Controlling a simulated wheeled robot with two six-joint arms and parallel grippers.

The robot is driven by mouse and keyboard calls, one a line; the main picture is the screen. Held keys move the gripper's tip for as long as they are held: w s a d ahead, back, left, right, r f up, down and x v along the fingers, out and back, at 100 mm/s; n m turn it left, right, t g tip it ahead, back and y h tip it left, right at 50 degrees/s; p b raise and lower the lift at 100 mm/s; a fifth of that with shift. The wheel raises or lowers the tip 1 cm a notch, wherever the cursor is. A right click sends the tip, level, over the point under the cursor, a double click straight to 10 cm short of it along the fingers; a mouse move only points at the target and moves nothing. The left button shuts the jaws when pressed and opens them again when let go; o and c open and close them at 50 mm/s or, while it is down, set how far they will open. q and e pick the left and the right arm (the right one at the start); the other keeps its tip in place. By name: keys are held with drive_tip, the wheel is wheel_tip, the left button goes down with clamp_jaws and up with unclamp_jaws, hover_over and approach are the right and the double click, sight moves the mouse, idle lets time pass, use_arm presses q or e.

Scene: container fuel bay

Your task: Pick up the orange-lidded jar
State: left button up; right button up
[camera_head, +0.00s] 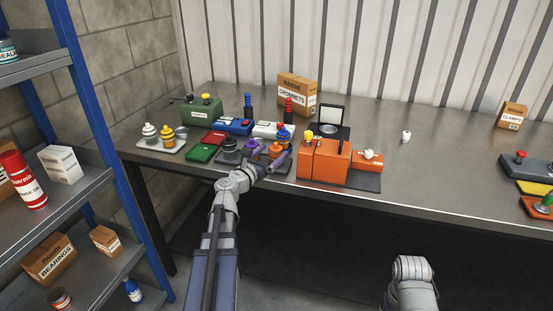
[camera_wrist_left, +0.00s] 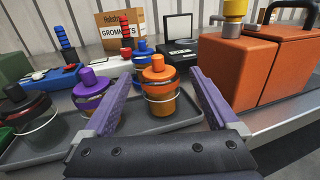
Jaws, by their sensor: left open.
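The orange-lidded jar (camera_wrist_left: 160,93) stands upright on a dark grey tray (camera_wrist_left: 170,127) in the left wrist view. It has an orange knobbed lid, an amber body and a thin wire handle. In the head view its orange lid (camera_head: 276,149) shows by my left gripper (camera_head: 268,155). My left gripper is open, with one purple finger on each side of the jar in the wrist view (camera_wrist_left: 164,82). I cannot tell whether the fingers touch it. A purple-lidded jar (camera_wrist_left: 91,91) and a dark-lidded jar (camera_wrist_left: 22,105) stand to its left, and a blue-lidded jar (camera_wrist_left: 140,57) behind it.
A grommets box (camera_head: 297,92) and a black open-lidded case (camera_head: 331,122) are behind. A shelf (camera_head: 75,200) is at the left.

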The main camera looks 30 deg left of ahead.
sight(279, 146)
use_arm(q)
drive_tip(key=shift+w+f, duration=0.1)
drive_tip(key=shift+w, duration=2.95)
drive_tip(key=shift+s, duration=0.1)
clamp_jaws()
wheel_tip(279, 146, up, 10)
drive_tip(key=p, duration=1)
